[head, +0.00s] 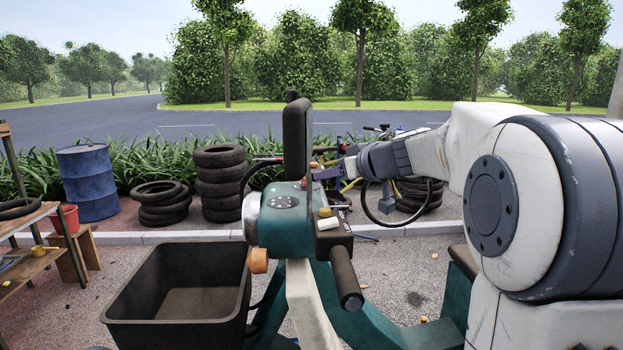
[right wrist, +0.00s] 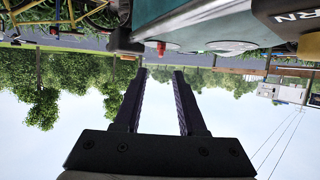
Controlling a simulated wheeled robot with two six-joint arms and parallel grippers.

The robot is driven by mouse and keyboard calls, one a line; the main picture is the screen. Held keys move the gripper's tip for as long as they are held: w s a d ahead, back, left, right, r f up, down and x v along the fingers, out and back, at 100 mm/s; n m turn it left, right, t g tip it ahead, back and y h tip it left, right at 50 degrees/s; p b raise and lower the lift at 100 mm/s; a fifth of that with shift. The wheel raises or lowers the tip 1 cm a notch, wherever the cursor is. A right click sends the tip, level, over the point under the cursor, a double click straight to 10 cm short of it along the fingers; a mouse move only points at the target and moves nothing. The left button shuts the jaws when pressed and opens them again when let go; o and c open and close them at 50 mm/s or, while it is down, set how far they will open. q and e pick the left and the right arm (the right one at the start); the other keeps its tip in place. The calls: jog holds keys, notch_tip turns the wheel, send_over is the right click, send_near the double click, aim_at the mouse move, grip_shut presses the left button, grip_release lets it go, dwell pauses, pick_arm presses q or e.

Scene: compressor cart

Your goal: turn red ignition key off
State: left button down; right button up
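The red ignition key (right wrist: 161,47) shows in the right wrist view as a small red piece on the edge of the teal compressor panel (right wrist: 190,25). The teal machine (head: 277,232) with dials on top stands in the middle of the head view. My right gripper (head: 328,173) points left at its far right side. In the right wrist view its two dark fingers (right wrist: 160,72) are open and empty. The key is in line with the gap between them, just beyond the tips. My left gripper is not in view.
A black open bin (head: 180,331) stands at the left of the machine. A black upright part (head: 297,135) rises from the machine close to my right gripper. Stacked tyres (head: 219,182), a blue barrel (head: 89,182) and a wooden bench (head: 30,258) stand farther off.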

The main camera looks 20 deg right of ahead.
aim_at(313, 190)
jog(key=p+x, duration=0.2)
jog(key=x, duration=0.5)
jog(key=shift+a+r, duration=0.1)
jog(key=shift+w, duration=0.35)
grip_shut()
